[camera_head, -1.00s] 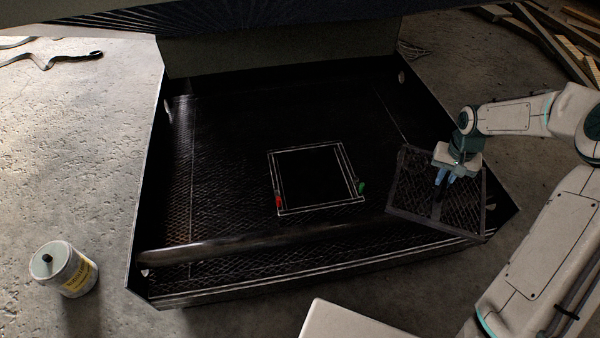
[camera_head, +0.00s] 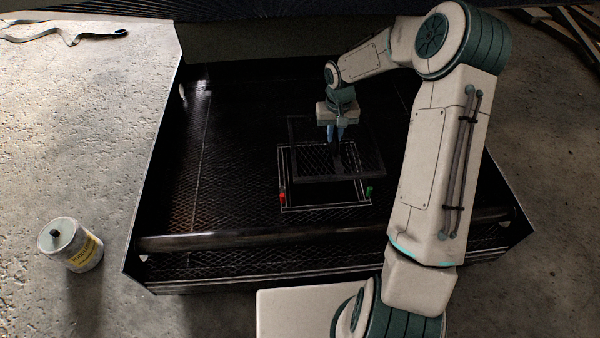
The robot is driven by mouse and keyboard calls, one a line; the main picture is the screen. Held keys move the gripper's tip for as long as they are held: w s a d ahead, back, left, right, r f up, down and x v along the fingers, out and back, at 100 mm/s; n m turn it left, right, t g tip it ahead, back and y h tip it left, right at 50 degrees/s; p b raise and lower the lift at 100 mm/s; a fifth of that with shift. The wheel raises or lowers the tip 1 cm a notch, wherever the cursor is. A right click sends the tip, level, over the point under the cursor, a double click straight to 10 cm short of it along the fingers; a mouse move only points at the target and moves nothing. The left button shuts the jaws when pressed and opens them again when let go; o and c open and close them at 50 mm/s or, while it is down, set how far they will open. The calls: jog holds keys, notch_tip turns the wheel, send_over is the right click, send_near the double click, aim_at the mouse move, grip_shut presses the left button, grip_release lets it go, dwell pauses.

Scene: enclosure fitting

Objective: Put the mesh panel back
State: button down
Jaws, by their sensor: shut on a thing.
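The mesh panel (camera_head: 309,160) is a dark square frame with wire mesh. My gripper (camera_head: 337,144) is shut on it near its middle and holds it over the far part of a square opening (camera_head: 330,194) in the enclosure's mesh floor. The opening has a pale outlined rim, and its near part shows black and uncovered. The panel sits off towards the back and right of the opening. I cannot tell how high it is above the floor. A red piece (camera_head: 282,198) is at the opening's left near corner and a green piece (camera_head: 369,190) at its right.
The dark enclosure (camera_head: 170,205) has raised side walls and a thick bar (camera_head: 230,242) across its near side. A labelled can (camera_head: 71,245) stands on the concrete at left. A strap (camera_head: 70,36) lies at back left, and wooden boards (camera_head: 565,30) at back right.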

jog(key=w+f+n+b, duration=0.2)
jog(key=f+n+b, duration=0.1)
jog(key=f, duration=0.4)
jog(key=w+a+f+n+b, duration=0.1)
jog(key=w+f+n+b, duration=0.2)
jog(key=f, duration=0.4)
jog(key=w+f+n+b, duration=0.3)
jog(key=f+b, duration=0.1)
jog(key=f, duration=0.4)
jog(key=shift+a+b, duration=0.2)
jog(key=shift+b, duration=0.2)
jog(key=shift+f, duration=0.4)
jog(key=shift+f, duration=0.15)
jog(key=c, duration=1.5)
grip_release()
jog(key=shift+s, duration=0.1)
jog(key=shift+o, duration=0.2)
